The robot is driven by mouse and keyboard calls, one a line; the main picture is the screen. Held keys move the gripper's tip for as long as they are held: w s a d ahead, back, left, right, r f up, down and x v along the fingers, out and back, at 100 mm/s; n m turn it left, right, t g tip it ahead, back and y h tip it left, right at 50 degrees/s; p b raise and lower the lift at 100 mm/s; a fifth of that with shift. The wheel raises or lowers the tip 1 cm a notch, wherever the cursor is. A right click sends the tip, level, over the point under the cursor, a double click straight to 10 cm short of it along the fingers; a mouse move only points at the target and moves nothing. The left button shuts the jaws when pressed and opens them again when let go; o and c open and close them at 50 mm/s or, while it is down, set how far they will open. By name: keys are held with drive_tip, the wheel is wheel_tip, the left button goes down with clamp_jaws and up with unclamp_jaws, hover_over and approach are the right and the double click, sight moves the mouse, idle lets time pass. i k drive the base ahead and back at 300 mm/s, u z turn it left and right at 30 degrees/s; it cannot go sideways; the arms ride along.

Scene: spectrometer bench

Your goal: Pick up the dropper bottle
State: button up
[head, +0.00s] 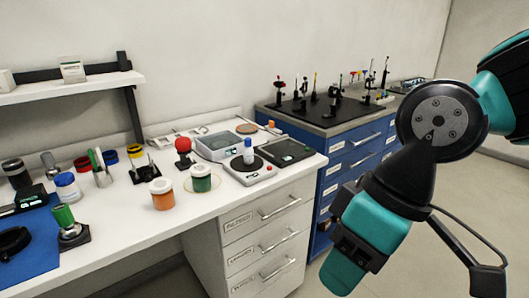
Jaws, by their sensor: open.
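A small blue and white bottle (248,152), which looks like the dropper bottle, stands upright on the dark round plate of a white bench device (235,171). It is near the right end of the white bench. My gripper (484,276) is only partly in view at the lower right, below my black and teal arm. A thin black finger part shows; the rest is hidden or out of frame. It is open, well to the right of the bottle and apart from it, with nothing seen between its jaws.
An orange jar (162,195) and a green jar (201,180) stand left of the bottle. A red-topped item (183,150) and a silver balance (217,146) are behind them. A dark flat device (287,152) lies to the right. A blue cabinet (345,160) carries optics.

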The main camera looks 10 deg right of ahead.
sight(248, 151)
drive_tip(key=z, duration=0.05)
drive_tip(key=i, duration=1.15)
drive_tip(key=u, duration=0.8)
